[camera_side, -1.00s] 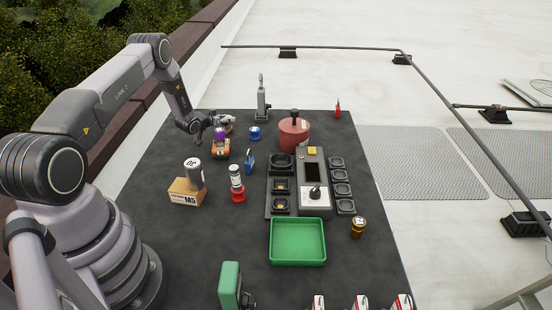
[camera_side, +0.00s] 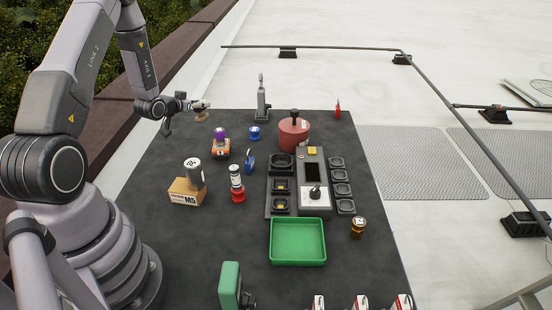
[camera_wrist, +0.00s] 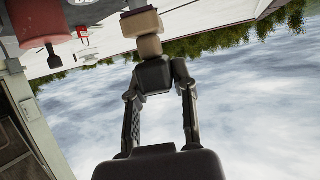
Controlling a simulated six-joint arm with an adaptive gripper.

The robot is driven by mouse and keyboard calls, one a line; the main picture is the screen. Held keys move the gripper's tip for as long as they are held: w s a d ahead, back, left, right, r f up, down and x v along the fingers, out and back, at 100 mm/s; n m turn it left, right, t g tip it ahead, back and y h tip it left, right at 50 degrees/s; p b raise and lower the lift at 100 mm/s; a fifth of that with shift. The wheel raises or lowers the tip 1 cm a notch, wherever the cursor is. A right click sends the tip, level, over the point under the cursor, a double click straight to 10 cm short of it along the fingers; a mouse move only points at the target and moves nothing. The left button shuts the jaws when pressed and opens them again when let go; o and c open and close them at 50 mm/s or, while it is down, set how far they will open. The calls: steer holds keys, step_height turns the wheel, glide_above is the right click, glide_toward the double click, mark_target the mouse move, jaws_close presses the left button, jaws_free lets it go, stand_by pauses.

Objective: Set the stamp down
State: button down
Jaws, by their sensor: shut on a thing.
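My gripper (camera_side: 199,104) is near the far left edge of the dark table in the side view, raised and pointing roughly sideways to the right. In the wrist view my gripper (camera_wrist: 160,76) is shut on a pale tan, blocky thing (camera_wrist: 148,46) with a darker reddish end, which I take to be the stamp. It sticks out beyond the fingertips. In the side view a small tan bit of it (camera_side: 201,117) shows just under the fingertips. It looks clear of the table. The fingers hide part of it.
A blue-capped piece (camera_side: 254,133), a red pot (camera_side: 294,133) and a grey upright tool (camera_side: 262,100) are further right. The table's front left is bare.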

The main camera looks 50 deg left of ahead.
steer(key=s+a+n+g+y, duration=0.3)
steer(key=s+a+n+y, duration=0.2)
steer(key=s+a, duration=0.25)
steer(key=w+a+f, duration=0.8)
steer(key=a+f, duration=0.1)
steer(key=shift+w+a+f, duration=0.1)
steer(key=shift+w+a, duration=0.1)
steer(key=shift+w, duration=0.2)
steer(key=shift+w+a+f, duration=0.1)
steer(key=shift+a+f, duration=0.05)
steer(key=shift+f, duration=1.55)
steer(key=shift+f, duration=0.2)
steer(key=c, duration=0.9)
jaws_free()
